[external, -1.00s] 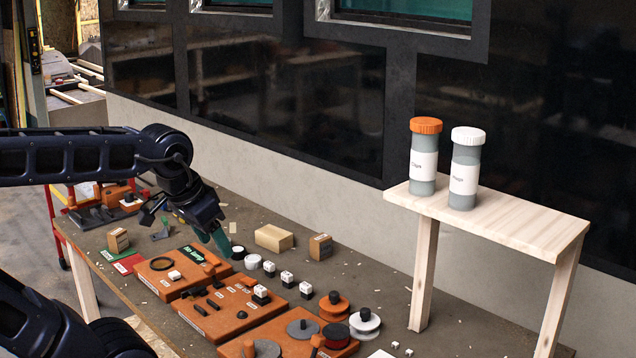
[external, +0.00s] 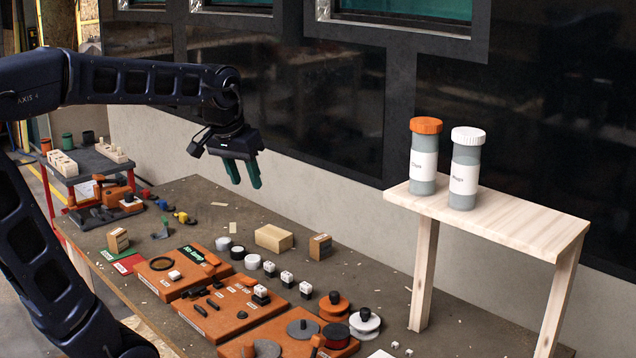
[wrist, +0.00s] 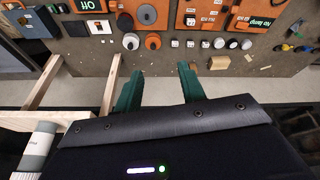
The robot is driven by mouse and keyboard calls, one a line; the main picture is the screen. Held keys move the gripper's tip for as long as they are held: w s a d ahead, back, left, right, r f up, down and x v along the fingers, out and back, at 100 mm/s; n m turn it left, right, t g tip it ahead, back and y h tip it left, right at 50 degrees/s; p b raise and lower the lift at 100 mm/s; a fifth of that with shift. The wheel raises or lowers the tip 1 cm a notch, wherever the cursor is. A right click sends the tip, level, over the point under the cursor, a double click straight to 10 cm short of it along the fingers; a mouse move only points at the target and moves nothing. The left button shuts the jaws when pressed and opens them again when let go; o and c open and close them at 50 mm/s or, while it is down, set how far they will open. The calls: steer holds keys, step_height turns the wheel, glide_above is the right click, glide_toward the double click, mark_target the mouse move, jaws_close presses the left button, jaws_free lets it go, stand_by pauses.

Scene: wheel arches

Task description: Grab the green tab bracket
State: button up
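A small bracket with a dull green tab (external: 161,230) stands on the workbench near its back left part, beside small yellow- and blue-marked pieces.
Orange boards (external: 228,318) with black and white parts cover the bench front. A wooden block (external: 273,238) and a small brown box (external: 320,246) lie behind them. A wooden shelf (external: 510,222) with two jars stands at the right. A cart (external: 90,163) is at the far left.

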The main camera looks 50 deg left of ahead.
steer(key=w+a+f+n+g, duration=0.1)
steer(key=w+a+n, duration=0.2)
steer(key=w+a, duration=0.8)
steer(key=w+a+n+g, duration=0.1)
steer(key=w+a+n, duration=0.1)
steer(key=w+a, duration=0.95)
steer(key=n+g, duration=0.2)
steer(key=n, duration=0.5)
glide_above(164, 218)
step_height(164, 218, down, 31)
steer(key=shift+h, duration=0.3)
steer(key=f, duration=0.4)
steer(key=shift+w+d+f, duration=0.2)
steer(key=shift+w+f, duration=0.05)
steer(key=shift+w, duration=0.1)
steer(key=shift+s+f, duration=0.2)
steer(key=shift+f, duration=1.1)
steer(key=shift+s+f, duration=0.15)
steer(key=shift+f, duration=1.15)
